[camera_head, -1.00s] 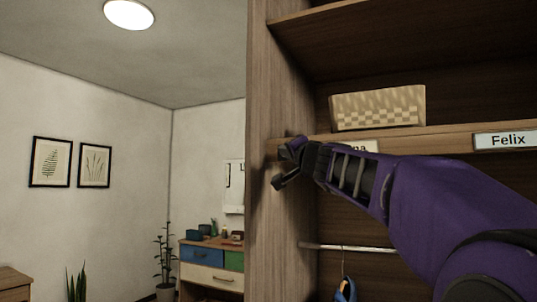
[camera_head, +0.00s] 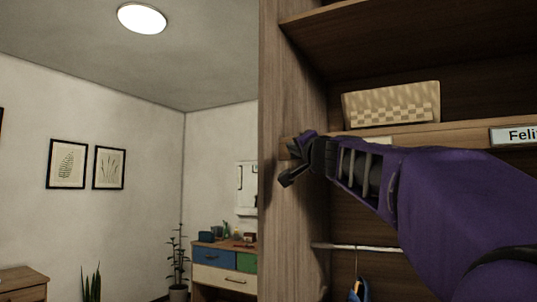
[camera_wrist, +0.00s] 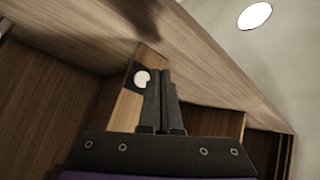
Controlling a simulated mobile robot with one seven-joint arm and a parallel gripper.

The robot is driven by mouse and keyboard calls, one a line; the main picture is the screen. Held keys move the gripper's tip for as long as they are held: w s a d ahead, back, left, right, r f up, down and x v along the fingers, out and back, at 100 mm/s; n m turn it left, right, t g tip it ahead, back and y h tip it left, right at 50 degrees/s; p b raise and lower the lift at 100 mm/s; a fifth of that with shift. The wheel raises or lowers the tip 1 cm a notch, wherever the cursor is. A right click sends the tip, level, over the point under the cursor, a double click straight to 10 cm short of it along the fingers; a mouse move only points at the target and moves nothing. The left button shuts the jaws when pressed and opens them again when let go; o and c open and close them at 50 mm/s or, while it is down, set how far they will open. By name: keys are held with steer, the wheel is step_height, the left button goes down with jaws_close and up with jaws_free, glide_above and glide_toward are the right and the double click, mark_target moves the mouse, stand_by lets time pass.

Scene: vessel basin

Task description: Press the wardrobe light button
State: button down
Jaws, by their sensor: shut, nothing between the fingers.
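The wardrobe light button is a white round knob on a dark plate (camera_wrist: 142,78) in the wrist view, set on a light wooden strip inside the wardrobe (camera_head: 292,200). My gripper (camera_wrist: 160,75) is shut and empty. Its fingertips lie just right of the button in the wrist view and partly overlap the plate; I cannot tell whether they touch. In the head view my gripper (camera_head: 286,165) is by the inner face of the wardrobe's left side panel, at the end of the shelf edge, and the button is hidden there.
A woven basket (camera_head: 391,104) stands on the shelf above my arm. A name label (camera_head: 515,135) is on the shelf edge. A clothes rail (camera_head: 365,248) with a hanger runs below. A dresser (camera_head: 222,270) stands outside the wardrobe at left.

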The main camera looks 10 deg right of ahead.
steer(key=shift+s+a+r+b, duration=0.1)
steer(key=shift+s+a+b, duration=0.25)
steer(key=shift+s+a, duration=0.6)
steer(key=shift+s+a+b, duration=0.35)
steer(key=shift+s+a, duration=0.3)
steer(key=shift+s, duration=0.55)
steer(key=shift+d, duration=0.1)
